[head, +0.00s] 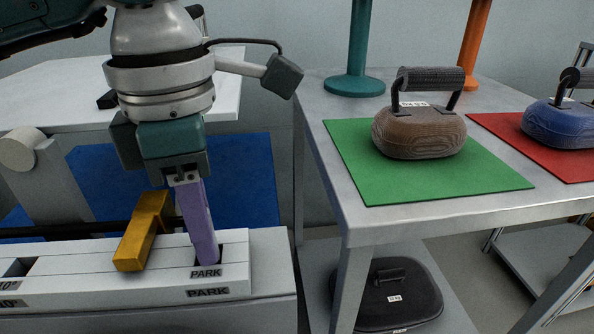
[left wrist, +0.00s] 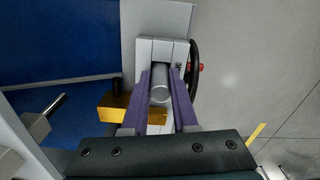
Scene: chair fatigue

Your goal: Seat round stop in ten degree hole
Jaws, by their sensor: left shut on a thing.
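My left gripper (head: 207,252) points down at the PARK end of the white slotted block (head: 100,263), its purple fingers reaching to the PARK opening. In the left wrist view, the gripper (left wrist: 161,88) is shut on the grey round stop (left wrist: 160,94), which stands between the two fingers. In the head view the fingers hide the stop. A dark opening (head: 20,267) with a 10° label lies at the block's left end. My right gripper is not in view.
A yellow piece (head: 143,235) rests across the block just left of the gripper, close to the fingers. A blue panel (head: 245,180) is behind. To the right, a metal table (head: 360,215) holds a green mat (head: 350,165) with a brown handled weight (head: 420,133).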

